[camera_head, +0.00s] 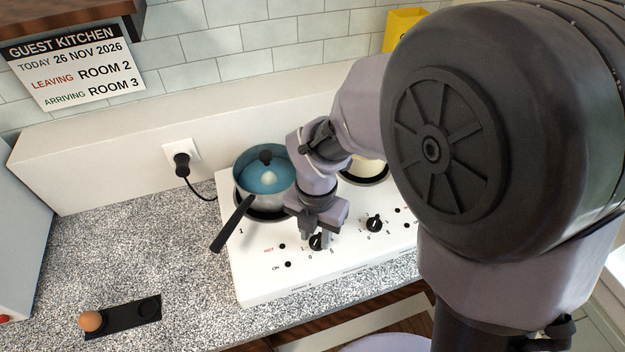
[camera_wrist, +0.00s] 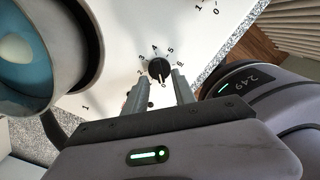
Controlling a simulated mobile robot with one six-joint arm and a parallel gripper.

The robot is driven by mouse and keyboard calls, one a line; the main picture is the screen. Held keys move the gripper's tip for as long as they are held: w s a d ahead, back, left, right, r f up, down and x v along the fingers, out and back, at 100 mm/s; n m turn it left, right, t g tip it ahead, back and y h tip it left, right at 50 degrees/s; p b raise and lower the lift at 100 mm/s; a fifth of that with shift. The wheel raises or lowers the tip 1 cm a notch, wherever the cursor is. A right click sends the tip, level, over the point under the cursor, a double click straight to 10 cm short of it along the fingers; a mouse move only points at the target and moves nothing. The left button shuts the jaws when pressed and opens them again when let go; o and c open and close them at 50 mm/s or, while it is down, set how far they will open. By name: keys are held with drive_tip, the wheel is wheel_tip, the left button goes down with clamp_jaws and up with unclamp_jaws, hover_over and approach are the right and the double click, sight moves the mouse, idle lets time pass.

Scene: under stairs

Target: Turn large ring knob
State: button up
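The white two-ring hob (camera_head: 260,285) stands on the speckled counter. A pot (camera_head: 247,202) with a blue-tinted lid sits on its left ring; it also shows at the upper left of the wrist view (camera_wrist: 88,55). A black knob (camera_head: 316,242) with a white pointer is at the hob's front, before that ring. The same knob (camera_wrist: 159,68) is in the upper middle of the wrist view, ringed by numbers. My gripper (camera_head: 318,224) points down at this knob. Its fingers (camera_wrist: 161,82) are apart, at either side of the knob; whether they touch it is unclear.
A second black knob (camera_head: 374,223) is to the right. Another ring (camera_head: 364,181) is partly hidden behind my arm. The pot's dark handle (camera_head: 233,222) reaches forward, left of my gripper. An egg (camera_head: 90,320) in a black holder (camera_head: 127,316) is at front left. A plug (camera_head: 182,162) is at the wall.

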drive_tip(key=shift+f, duration=0.55)
clamp_jaws()
